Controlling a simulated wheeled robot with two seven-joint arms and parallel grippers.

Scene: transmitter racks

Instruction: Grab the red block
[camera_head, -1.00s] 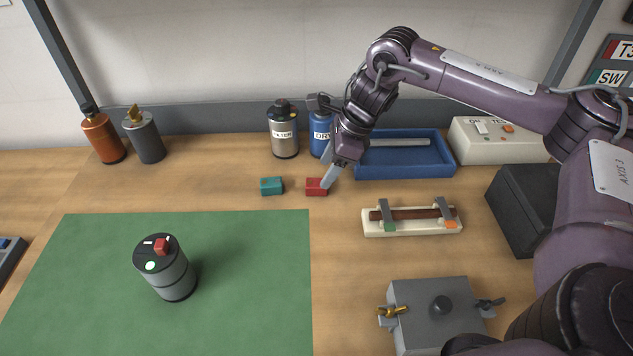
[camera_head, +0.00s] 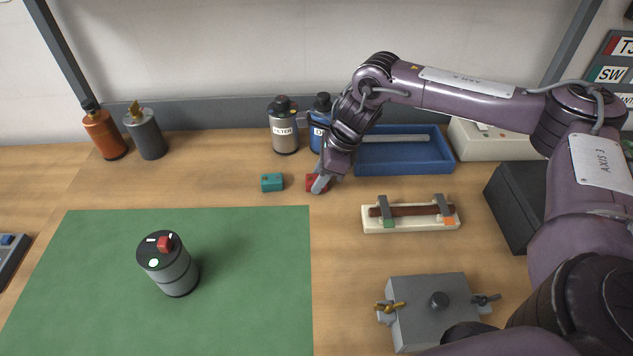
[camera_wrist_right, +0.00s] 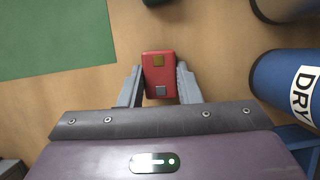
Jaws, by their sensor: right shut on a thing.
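The small red block (camera_head: 312,180) lies on the wooden bench, just right of a teal block (camera_head: 272,182). My right gripper (camera_head: 321,184) is down at the red block and partly covers it in the head view. In the right wrist view the red block (camera_wrist_right: 159,76), with a gold and a silver patch on its top, sits between the two grey fingers of my right gripper (camera_wrist_right: 160,88). The fingers are shut on its sides. The block appears to rest on the bench. My left gripper is not in view.
Behind the gripper stand a FILTER can (camera_head: 284,128) and a blue DRY can (camera_head: 320,112). A blue tray (camera_head: 440,165) and a fuse holder (camera_head: 400,225) are to the right. A green mat (camera_head: 90,290) with a grey canister (camera_head: 170,270) lies front left.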

